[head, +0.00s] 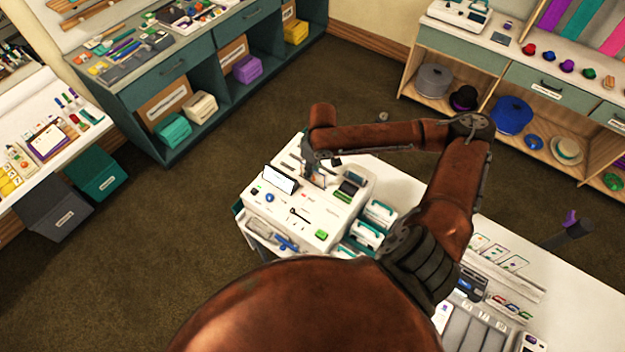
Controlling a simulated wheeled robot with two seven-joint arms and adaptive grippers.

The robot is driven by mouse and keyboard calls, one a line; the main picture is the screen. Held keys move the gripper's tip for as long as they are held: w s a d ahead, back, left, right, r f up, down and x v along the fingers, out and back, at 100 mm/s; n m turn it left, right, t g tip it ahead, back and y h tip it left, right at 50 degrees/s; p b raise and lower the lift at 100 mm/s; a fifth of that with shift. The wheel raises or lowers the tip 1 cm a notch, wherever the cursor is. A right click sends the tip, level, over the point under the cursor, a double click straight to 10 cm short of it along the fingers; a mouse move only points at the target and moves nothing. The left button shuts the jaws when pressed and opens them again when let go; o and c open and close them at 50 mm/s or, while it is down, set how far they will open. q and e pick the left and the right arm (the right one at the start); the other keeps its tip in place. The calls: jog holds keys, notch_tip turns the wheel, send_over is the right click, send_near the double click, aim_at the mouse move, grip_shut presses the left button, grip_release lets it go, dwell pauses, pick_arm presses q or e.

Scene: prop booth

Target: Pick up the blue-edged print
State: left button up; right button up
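My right arm reaches over the white worktop, and its gripper (316,170) points down at the back of a white tray-like unit (318,226). The fingertips are small and partly hidden by the wrist, so I cannot tell whether they are open or shut. A small upright panel (320,181) shows right by the fingertips; I cannot tell whether it is held. Several small prints or cards (515,263) stand in a row on the right part of the worktop. Their edge colours are too small to read, so I cannot pick out the blue-edged print. My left gripper is not in view.
Shelves with hats (511,115) and a teal cabinet (175,90) line the walls.

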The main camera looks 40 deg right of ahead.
jog(key=shift+f, duration=0.1)
jog(key=shift+c, duration=0.2)
grip_shut()
dwell(0.4)
notch_tip(320, 180, up, 11)
jog(key=shift+f+b, duration=0.2)
jog(key=shift+b, duration=0.6)
